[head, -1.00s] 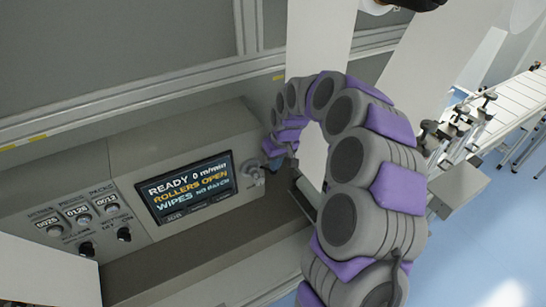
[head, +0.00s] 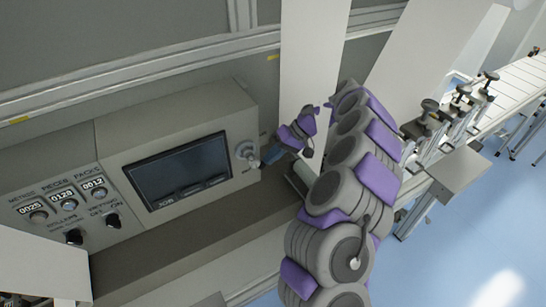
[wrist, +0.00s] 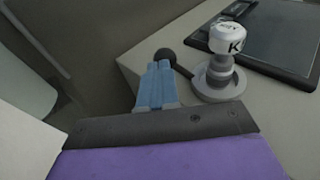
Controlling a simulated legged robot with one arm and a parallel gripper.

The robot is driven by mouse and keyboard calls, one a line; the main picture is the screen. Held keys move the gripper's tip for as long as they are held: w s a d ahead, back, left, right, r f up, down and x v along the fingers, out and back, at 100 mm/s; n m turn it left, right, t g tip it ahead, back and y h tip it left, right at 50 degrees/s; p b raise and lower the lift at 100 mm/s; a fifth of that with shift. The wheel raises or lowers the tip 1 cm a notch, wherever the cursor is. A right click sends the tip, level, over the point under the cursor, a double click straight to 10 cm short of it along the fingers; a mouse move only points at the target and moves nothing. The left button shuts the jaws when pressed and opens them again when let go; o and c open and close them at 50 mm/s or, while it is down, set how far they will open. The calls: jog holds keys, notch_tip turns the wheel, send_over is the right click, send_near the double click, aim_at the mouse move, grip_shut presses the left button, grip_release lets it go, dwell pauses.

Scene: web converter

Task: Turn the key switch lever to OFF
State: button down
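The key switch (head: 246,152) is a round grey-white knob on the panel's right end, beside the screen. In the wrist view the key switch (wrist: 220,75) shows a white cap with a "K" on a round base. Its dark lever ends in a black ball (wrist: 166,55) and points left, towards my fingertips. My gripper (wrist: 158,68) has its blue fingers close together, with the tips right at the ball; I cannot tell whether they touch it. In the head view my gripper (head: 267,157) is just right of the switch. The OFF marking is not readable.
The screen (head: 180,172) is dark. Counters (head: 68,204) and black knobs (head: 113,221) sit left of it on the control box. A ledge (head: 170,250) runs below the panel. White web sheets (head: 312,60) hang behind my arm, and a conveyor (head: 515,75) stands at right.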

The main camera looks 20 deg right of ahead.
jog(key=shift+y, duration=0.8)
jog(key=shift+s+a+f+b, duration=0.15)
jog(key=shift+a+f+b, duration=0.6)
jog(key=shift+b, duration=0.4)
jog(key=shift+s+a+f+b, duration=0.15)
jog(key=shift+a+f+b, duration=0.4)
jog(key=shift+f+b, duration=0.5)
jog(key=shift+r, duration=0.1)
jog(key=p+v, duration=0.4)
jog(key=v, duration=1.3)
jog(key=shift+w+d, duration=0.15)
jog(key=shift+r, duration=0.1)
